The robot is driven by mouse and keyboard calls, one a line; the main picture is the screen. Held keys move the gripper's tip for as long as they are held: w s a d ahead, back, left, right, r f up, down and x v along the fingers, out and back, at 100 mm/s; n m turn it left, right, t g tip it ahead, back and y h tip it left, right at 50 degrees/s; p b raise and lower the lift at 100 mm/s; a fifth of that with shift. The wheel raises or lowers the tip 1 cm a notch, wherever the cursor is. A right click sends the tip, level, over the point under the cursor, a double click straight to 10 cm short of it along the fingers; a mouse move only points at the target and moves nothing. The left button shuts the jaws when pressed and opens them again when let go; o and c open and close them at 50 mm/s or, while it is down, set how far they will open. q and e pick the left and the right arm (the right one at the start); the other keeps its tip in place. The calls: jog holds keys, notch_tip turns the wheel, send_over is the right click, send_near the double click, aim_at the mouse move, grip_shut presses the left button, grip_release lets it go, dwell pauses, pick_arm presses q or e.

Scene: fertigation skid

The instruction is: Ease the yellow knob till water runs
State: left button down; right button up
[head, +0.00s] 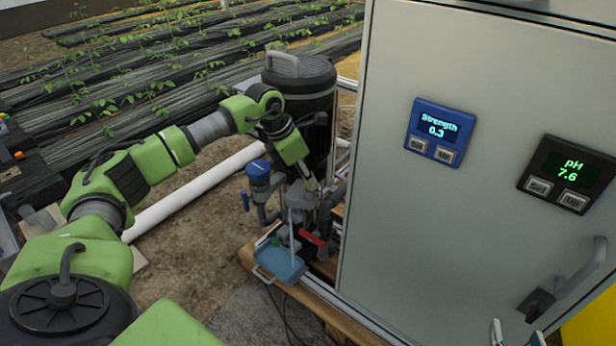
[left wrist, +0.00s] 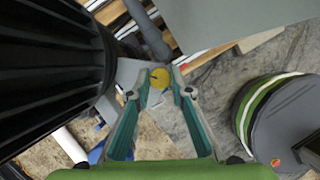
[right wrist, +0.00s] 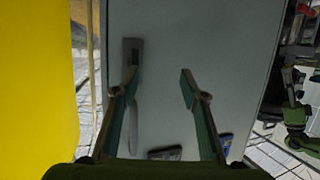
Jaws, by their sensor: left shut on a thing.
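The yellow knob (left wrist: 160,77) shows in the left wrist view, round and with a dark mark on its face, between the fingertips of my left gripper (left wrist: 159,90). My left gripper is shut on it. In the head view my left gripper (head: 311,186) reaches down to the pipework beside the dark canister, and the knob cannot be made out there. No running water can be made out. My right gripper (right wrist: 160,78) is open and empty in front of the grey cabinet door (right wrist: 200,40); only its fingertips show at the bottom right of the head view.
A black ribbed canister (head: 300,100) stands close behind my left gripper. A blue-capped fitting (head: 259,178), a red-handled valve (head: 314,239) and a blue tray (head: 280,264) are nearby. The grey cabinet carries a blue Strength display (head: 436,130) reading 0.3 and a black pH display (head: 567,175) reading 7.6.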

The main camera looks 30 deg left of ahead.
pick_arm(q)
jog(key=n+y+p, duration=0.1)
jog(key=n+p, duration=0.1)
jog(key=shift+d+r+n, duration=0.1)
jog(key=shift+r+n, duration=0.05)
jog(key=shift+n, duration=0.15)
jog(key=n+p, duration=0.1)
jog(key=n, duration=0.1)
jog(key=n+y+p, duration=0.1)
jog(key=n, duration=0.1)
jog(key=shift+d+t+y, duration=0.1)
jog(key=shift+t+y, duration=0.2)
jog(key=shift+n+y+p, duration=0.4)
jog(key=shift+n+y, duration=0.3)
jog(key=shift+n, duration=1.4)
pick_arm(e)
jog(key=s+d+f+g+h, duration=0.1)
jog(key=s+d+f+g, duration=0.2)
jog(key=s+f+g, duration=0.2)
jog(key=s+d+f+g+h, duration=0.1)
jog(key=s+d+f+g, duration=0.2)
jog(key=s, duration=0.9)
jog(key=shift+s+f+m+g+h, duration=0.2)
jog(key=shift+f+m+g+h, duration=0.15)
jog(key=shift+f+g, duration=1.1)
jog(key=shift+f+t, duration=0.25)
pick_arm(q)
jog(key=c, duration=1.8)
grip_release()
jog(key=shift+c, duration=0.2)
